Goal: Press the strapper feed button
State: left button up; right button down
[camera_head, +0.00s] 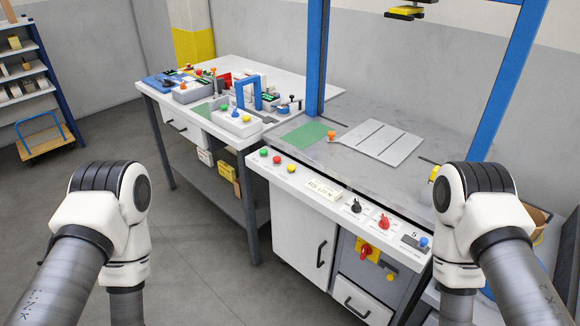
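The machine with a blue upright frame (505,80) stands ahead and to the right. The sloping control strip (310,197) on its front edge carries a green button (264,153), a red button (277,160) and a yellow button (291,168) at its left end. The labels are too small to tell which is the feed button. Only my arm links show; both grippers are out of view.
A white workbench (310,84) with several small devices stands left of the machine. The cabinet front below the strip has a red rotary switch (366,251) on a yellow plate. A shelf rack (50,75) and a trolley (45,140) stand far left. The floor between is clear.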

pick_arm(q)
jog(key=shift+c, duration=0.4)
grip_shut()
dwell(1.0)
